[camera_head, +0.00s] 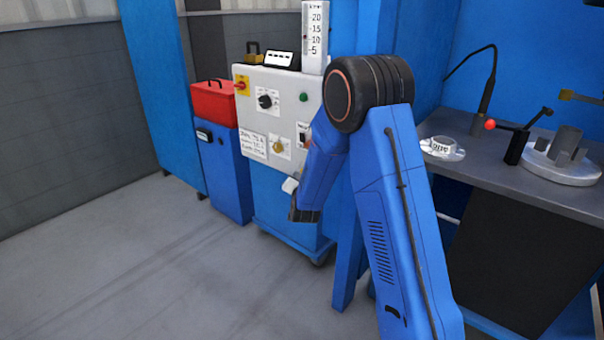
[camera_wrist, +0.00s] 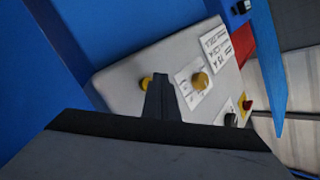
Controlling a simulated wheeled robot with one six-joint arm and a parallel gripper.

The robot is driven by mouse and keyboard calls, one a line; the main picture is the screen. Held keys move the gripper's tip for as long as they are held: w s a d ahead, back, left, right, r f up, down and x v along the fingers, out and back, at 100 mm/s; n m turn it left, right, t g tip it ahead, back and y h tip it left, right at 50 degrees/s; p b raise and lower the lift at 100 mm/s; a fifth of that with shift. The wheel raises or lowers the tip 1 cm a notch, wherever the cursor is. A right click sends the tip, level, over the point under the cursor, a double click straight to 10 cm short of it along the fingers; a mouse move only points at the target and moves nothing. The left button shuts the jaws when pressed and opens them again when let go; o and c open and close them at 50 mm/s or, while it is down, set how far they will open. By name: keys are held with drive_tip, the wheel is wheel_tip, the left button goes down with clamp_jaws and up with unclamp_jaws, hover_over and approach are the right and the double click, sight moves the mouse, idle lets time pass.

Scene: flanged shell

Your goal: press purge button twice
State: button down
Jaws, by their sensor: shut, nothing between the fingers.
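The light grey control panel (camera_head: 262,125) stands left of my arm in the head view and also fills the middle of the wrist view (camera_wrist: 125,70). A round yellow button (camera_wrist: 201,80) on a white plate shows right of my fingers; it appears low on the panel in the head view (camera_head: 278,146). A second yellow round part (camera_wrist: 146,82) is partly hidden behind my fingers. I cannot read which one is marked purge. My gripper (camera_wrist: 160,77) is shut and empty, pointing at the panel between the two; contact cannot be told.
The panel also has a red-and-yellow switch (camera_head: 241,85), a black knob (camera_head: 265,101) and a green button (camera_head: 304,97). A red box (camera_head: 214,103) sits left on a blue cabinet. A blue post stands by my arm. A grey workbench (camera_head: 500,185) is right; floor at left is clear.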

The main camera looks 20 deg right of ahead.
drive_tip(key=shift+w+d, duration=0.25)
drive_tip(key=shift+d, duration=0.1)
drive_tip(key=shift+w+d, duration=0.3)
drive_tip(key=shift+d, duration=0.1)
idle(1.2)
drive_tip(key=shift+s+a, duration=0.1)
drive_tip(key=shift+a, duration=0.05)
drive_tip(key=shift+s+a, duration=0.45)
drive_tip(key=shift+a, duration=0.15)
idle(0.4)
drive_tip(key=shift+s+a, duration=0.75)
drive_tip(key=shift+a, duration=0.25)
drive_tip(key=shift+s+a, duration=0.75)
drive_tip(key=shift+a, duration=0.25)
idle(1.2)
